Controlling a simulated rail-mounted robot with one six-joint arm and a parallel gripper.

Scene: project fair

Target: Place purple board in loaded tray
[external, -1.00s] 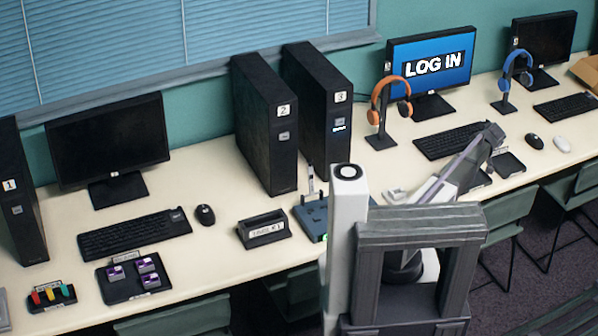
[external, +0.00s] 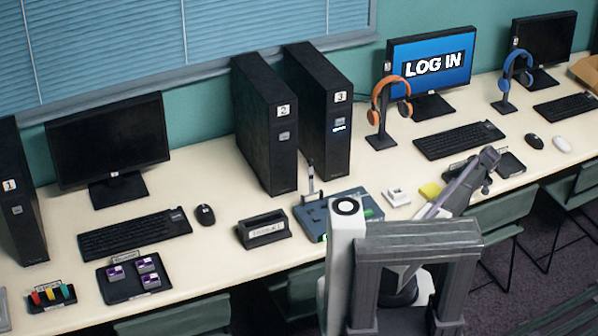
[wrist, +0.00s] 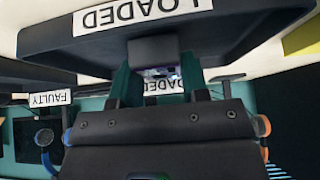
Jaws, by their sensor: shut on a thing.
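In the wrist view the loaded tray (wrist: 235,38), dark with a white LOADED label, fills the top of the picture, close by. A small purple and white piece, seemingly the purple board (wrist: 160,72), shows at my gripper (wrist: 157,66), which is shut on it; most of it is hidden. In the external view my gripper (external: 487,163) is over the dark trays on the right desk, and the board cannot be made out there. Whether the board touches the tray cannot be told. Three more purple boards (external: 148,264) lie in a black tray (external: 119,290) at the left.
A FAULTY label (wrist: 48,98) shows in the wrist view. Near my arm are a keyboard (external: 459,140), a yellow item (external: 430,190), a white item (external: 397,197) and a dark teal device (external: 313,217). An orange headset stand (external: 380,140) and a mouse (external: 534,141) stand farther back.

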